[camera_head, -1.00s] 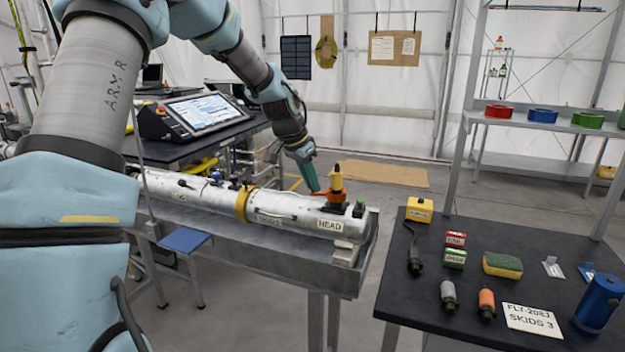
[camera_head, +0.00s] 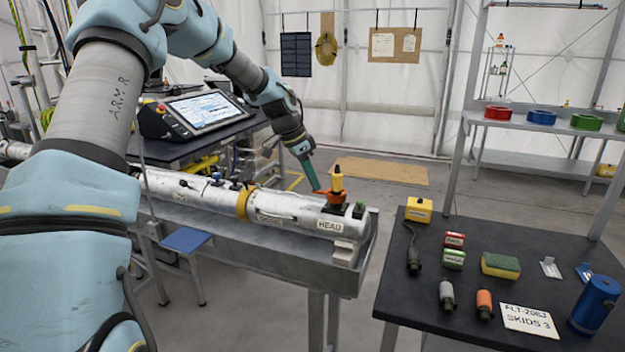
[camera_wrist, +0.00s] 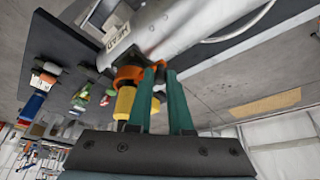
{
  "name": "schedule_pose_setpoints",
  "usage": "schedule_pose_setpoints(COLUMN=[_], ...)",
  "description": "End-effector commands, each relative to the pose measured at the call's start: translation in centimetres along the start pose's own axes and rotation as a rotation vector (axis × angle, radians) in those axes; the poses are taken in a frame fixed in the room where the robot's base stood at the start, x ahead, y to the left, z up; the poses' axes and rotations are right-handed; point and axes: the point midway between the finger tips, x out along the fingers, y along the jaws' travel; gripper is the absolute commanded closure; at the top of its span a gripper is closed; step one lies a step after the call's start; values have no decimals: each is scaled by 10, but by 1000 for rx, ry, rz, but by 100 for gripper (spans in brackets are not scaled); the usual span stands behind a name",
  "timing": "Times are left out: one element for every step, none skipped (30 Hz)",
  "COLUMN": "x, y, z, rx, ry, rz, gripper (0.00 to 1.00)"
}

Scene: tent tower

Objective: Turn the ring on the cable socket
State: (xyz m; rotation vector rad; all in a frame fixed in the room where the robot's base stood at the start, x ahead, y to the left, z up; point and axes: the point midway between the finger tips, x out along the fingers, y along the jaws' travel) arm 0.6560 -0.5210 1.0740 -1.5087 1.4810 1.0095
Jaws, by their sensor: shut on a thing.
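The cable socket is at the HEAD end of a silver cylinder (camera_head: 285,209). An orange ring (camera_head: 335,198) sits around it, with an upright yellow plug (camera_head: 337,181) standing in its middle. The ring (camera_wrist: 127,74) and yellow plug (camera_wrist: 124,103) also show in the wrist view. My gripper (camera_head: 317,187) reaches down to the left side of the ring. In the wrist view its two green fingers (camera_wrist: 162,68) are beside the ring and plug, shut on the ring's side tab. The tab is mostly hidden between the fingertips.
A small dark green-topped part (camera_head: 358,210) stands close right of the ring. The cylinder lies on a grey metal bench (camera_head: 300,268). A dark table (camera_head: 440,318) at right holds a yellow box (camera_head: 418,210), plugs and a sponge. A screen console (camera_head: 200,110) stands behind the cylinder.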

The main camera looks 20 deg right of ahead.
Motion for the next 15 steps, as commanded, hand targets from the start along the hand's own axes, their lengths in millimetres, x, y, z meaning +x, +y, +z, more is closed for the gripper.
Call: schedule_pose_setpoints(x=[0, 0, 0, 0, 0, 0, 0, 0, 0, 0, 0, 0, 0, 0, 0], y=[-1, -1, -1, -1, -1, -1, -1, -1, -1, -1, -1, -1, -1, 0, 0], z=[0, 0, 0, 0, 0, 0, 0, 0, 0, 0, 0, 0, 0, 0, 0], rx=[0, 0, 0, 0, 0, 0, 0, 0, 0, 0, 0, -1, -1, -1, -1], ry=[1, 1, 2, 2, 2, 2, 2, 1, 1, 1, 1, 1, 1, 1, 1], rz=[-3, -3, -4, -4, -4, -4, -3, -3, -3, -3, -3, -3, -2, -2, -2], gripper=[100, 100, 100, 80, 76, 72, 68, 65, 60, 57, 54, 52, 52, 52, 52])
